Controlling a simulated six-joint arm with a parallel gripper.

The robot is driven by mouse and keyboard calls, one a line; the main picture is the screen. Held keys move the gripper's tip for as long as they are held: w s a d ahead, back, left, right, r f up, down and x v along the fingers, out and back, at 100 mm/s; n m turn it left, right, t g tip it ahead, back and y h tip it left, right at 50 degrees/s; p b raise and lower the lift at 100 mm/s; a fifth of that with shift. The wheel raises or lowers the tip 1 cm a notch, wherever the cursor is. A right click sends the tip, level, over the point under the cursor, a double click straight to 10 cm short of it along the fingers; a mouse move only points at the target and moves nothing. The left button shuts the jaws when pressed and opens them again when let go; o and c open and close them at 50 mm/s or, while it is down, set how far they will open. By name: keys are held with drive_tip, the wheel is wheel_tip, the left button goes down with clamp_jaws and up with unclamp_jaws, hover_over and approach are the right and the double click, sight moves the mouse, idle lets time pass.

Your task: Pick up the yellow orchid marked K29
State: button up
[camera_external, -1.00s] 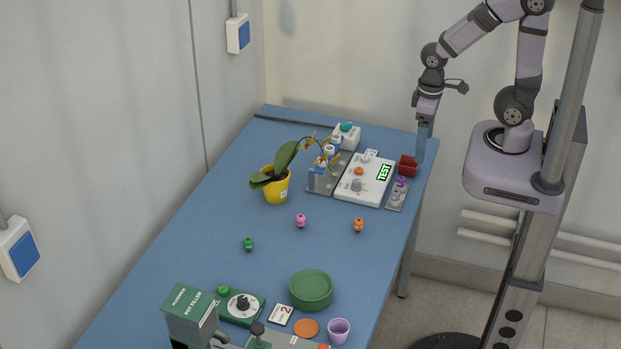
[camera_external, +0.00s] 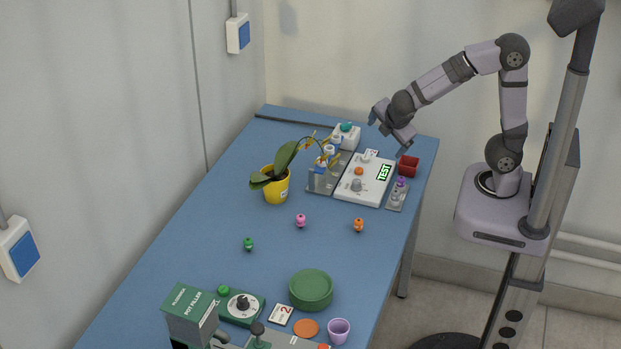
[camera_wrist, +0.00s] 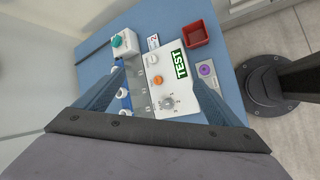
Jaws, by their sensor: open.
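The potted orchid (camera_external: 276,186) stands upright in a yellow pot on the left of the blue table, in the external view. It has broad green leaves and a stem with yellowish flowers arching right. No K29 mark is legible. My gripper (camera_external: 402,152) is above the far right part of the table, to the right of the orchid and well apart from it. In the wrist view my gripper (camera_wrist: 155,82) has its two fingers spread with nothing between them, over the white TEST panel (camera_wrist: 166,85). The orchid's pot is not visible in the wrist view.
A grey rack with white-and-blue bottles (camera_external: 323,178) stands close right of the orchid, under its flowers. A red box (camera_external: 408,167) is at the far right. Small pink (camera_external: 300,220), orange (camera_external: 358,225) and green (camera_external: 249,243) items stand in front. The left table is mostly clear.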

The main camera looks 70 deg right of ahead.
drive_tip(key=w+a+r+n+t+h+b, duration=0.1)
drive_tip(key=w+a+n+t+b, duration=0.25)
drive_tip(key=w+b, duration=0.2)
drive_tip(key=w+a+r+n+t+h+b, duration=0.1)
drive_tip(key=w+a+n+t+b, duration=0.3)
drive_tip(key=w, duration=0.3)
drive_tip(key=w+a+r+n+t+b, duration=0.2)
drive_tip(key=w+n+t+b, duration=0.2)
drive_tip(key=w+n+b, duration=0.15)
drive_tip(key=n+h+b, duration=0.1)
drive_tip(key=n+b, duration=0.1)
drive_tip(key=n, duration=0.2)
hover_over(267, 169)
drive_tip(key=v, duration=0.3)
drive_tip(key=shift+t, duration=0.25)
wheel_tip(267, 169, down, 10)
drive_tip(key=shift+s+f, duration=0.1)
drive_tip(key=shift+s, duration=0.1)
drive_tip(key=shift+w+f, duration=0.15)
drive_tip(key=shift+f+p, duration=0.35)
drive_tip(key=shift+f, duration=1.05)
wheel_tip(267, 169, down, 4)
drive_tip(key=shift+d+f, duration=0.1)
drive_tip(key=shift+f, duration=0.1)
drive_tip(key=shift+p+x, duration=0.35)
drive_tip(key=shift+x, duration=0.85)
drive_tip(key=shift+w+d+r, duration=0.1)
drive_tip(key=shift+w, duration=0.2)
